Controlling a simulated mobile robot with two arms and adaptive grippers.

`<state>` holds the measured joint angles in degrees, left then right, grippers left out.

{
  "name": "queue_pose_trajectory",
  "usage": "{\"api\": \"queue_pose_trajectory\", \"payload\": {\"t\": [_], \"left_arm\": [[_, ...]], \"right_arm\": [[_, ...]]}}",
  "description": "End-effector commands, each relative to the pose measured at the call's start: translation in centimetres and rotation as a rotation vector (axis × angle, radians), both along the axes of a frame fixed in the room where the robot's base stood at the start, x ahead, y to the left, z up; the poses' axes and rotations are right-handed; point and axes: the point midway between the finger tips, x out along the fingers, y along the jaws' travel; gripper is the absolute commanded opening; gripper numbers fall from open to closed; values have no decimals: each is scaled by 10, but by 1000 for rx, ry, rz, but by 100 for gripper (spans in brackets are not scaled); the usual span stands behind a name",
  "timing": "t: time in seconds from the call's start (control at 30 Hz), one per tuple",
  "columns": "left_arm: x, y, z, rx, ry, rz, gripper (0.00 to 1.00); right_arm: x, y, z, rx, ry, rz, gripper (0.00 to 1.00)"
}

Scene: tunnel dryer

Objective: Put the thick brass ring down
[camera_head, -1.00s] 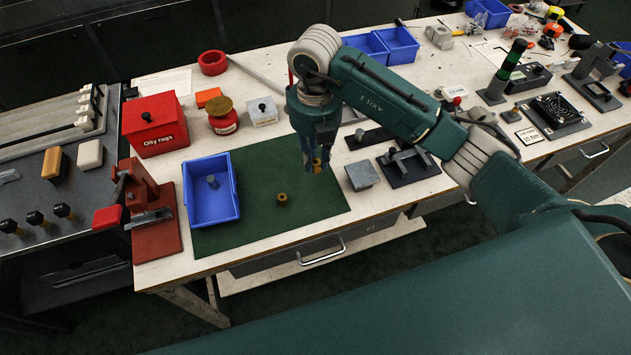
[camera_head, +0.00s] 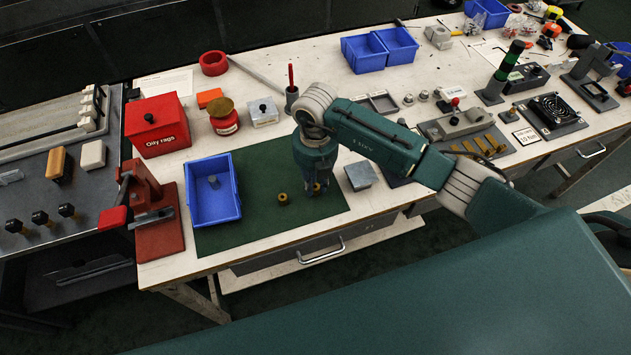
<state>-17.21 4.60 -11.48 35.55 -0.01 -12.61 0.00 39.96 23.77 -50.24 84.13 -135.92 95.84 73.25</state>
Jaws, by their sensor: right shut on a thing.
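My right gripper (camera_head: 315,187) is low over the right part of the green mat (camera_head: 262,231), pointing down. It is shut on the thick brass ring (camera_head: 317,188), of which only a small part shows between the fingertips. The ring is at or just above the mat; I cannot tell whether it touches. Another small brass ring (camera_head: 283,198) lies on the mat to the left of the gripper, apart from it. My left gripper is not in view.
A blue bin (camera_head: 237,214) with a grey peg inside stands on the mat's left side. A red press (camera_head: 158,238) is further left. A grey block (camera_head: 361,176) lies right of the mat. The mat's front part is clear.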

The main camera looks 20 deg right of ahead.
Motion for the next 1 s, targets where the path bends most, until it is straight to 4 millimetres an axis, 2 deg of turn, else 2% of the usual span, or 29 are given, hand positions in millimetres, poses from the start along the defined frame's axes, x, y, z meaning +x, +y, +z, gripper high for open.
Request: {"api": "queue_pose_trajectory", "payload": {"t": [0.1,0.13,0.2,0.47,0.57,0.63,0.77,1.0], "left_arm": [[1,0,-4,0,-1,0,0],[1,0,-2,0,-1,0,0],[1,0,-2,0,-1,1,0],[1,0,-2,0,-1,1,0],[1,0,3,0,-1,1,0],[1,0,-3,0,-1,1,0],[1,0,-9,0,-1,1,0],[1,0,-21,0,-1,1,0]], "right_arm": [[0,0,-4,0,0,0,0],[0,0,-3,0,0,0,25],[0,0,-3,0,0,-1,38],[0,0,-2,0,0,-1,38],[0,0,3,0,0,-1,38],[1,0,8,1,-3,-1,38],[2,0,31,0,-6,1,38],[2,0,83,1,-6,1,38]]}}
